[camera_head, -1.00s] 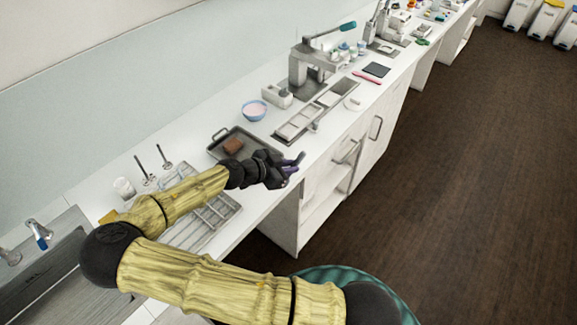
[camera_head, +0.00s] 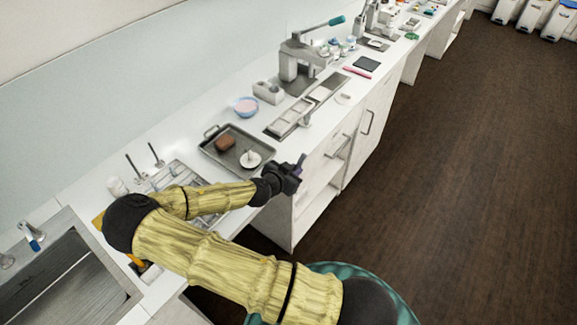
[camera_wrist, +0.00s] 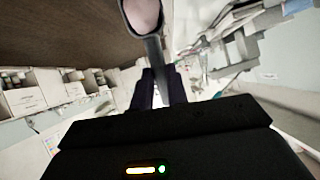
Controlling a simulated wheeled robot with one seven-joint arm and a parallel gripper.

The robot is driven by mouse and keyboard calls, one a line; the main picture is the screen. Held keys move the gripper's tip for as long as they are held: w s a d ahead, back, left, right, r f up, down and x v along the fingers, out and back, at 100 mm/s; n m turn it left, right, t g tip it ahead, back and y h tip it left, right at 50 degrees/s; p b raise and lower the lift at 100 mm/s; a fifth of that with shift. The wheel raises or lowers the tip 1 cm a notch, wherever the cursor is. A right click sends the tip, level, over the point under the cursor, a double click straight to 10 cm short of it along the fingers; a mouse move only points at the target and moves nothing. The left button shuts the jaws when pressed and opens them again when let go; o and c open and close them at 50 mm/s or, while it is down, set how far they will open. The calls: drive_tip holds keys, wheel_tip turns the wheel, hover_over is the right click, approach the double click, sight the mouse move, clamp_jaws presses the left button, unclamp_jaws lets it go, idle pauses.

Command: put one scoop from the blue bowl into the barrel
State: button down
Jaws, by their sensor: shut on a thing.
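The blue bowl (camera_head: 246,106) stands on the counter behind the tray, with pink stuff inside. My gripper (camera_head: 298,163) is over the counter's front edge, to the right of the tray and apart from the bowl. In the wrist view my gripper (camera_wrist: 162,88) is shut on the handle of a dark scoop (camera_wrist: 153,50). The scoop's round head, cut off by the top edge, holds pale pink stuff. I cannot tell which thing is the barrel.
A grey tray (camera_head: 211,150) holds a brown block (camera_head: 225,142) and a white round piece (camera_head: 250,158). A lever press (camera_head: 300,58) with a teal handle stands behind a long grey tray. A sink (camera_head: 70,275) is at the lower left.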

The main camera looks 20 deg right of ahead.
wheel_tip(320, 180, down, 9)
drive_tip(key=s+n+t+y, duration=0.2)
drive_tip(key=n+t+y, duration=0.2)
drive_tip(key=n+y, duration=0.15)
drive_tip(key=s+a+n+y, duration=0.1)
drive_tip(key=a+n+y, duration=0.3)
drive_tip(key=a+n, duration=0.1)
drive_tip(key=shift+s+a+b, duration=0.35)
drive_tip(key=shift+a+b, duration=0.1)
drive_tip(key=shift+a, duration=0.2)
drive_tip(key=shift+s, duration=0.1)
